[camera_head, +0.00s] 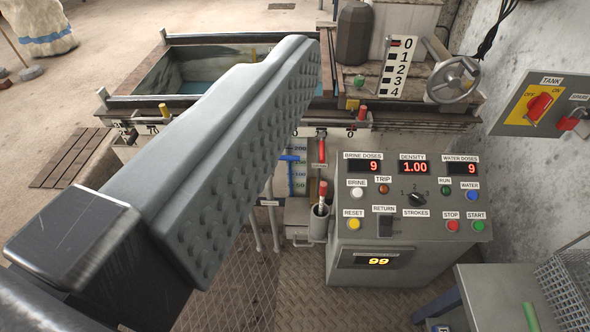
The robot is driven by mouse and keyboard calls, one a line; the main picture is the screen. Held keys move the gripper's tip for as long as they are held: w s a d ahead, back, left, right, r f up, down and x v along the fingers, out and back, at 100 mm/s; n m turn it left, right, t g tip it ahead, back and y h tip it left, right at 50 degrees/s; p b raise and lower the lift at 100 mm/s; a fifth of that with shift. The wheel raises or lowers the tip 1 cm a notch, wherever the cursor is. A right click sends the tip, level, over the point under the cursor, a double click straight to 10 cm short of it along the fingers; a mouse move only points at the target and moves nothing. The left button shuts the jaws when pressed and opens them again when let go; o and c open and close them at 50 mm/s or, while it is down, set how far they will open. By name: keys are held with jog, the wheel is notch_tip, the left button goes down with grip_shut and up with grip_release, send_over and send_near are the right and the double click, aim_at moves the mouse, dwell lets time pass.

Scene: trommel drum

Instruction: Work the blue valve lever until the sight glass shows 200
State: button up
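The blue valve lever (289,158) is a small blue bar lying roughly level, left of the control console. The sight glass (298,176) is a narrow upright gauge just beside and below it, with marks that include 200, 100 and 50. Its liquid level is too small to read. My gripper (300,62) fills the left and middle of the view as one large grey studded finger, slanting up to the right. It passes in front of the area left of the lever and appears apart from it. No second finger shows, and nothing is seen held.
A red lever (322,151) stands close right of the gauge, above a red-handled tool in a cup (320,210). The console (410,205) shows 9, 1.00, 9 and 99. A handwheel (454,80) and tank switch panel (545,104) are at right.

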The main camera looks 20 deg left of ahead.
jog(key=s, duration=0.6)
jog(key=shift+r, duration=0.1)
dwell(0.3)
jog(key=w, duration=0.8)
jog(key=shift+f, duration=0.2)
dwell(0.3)
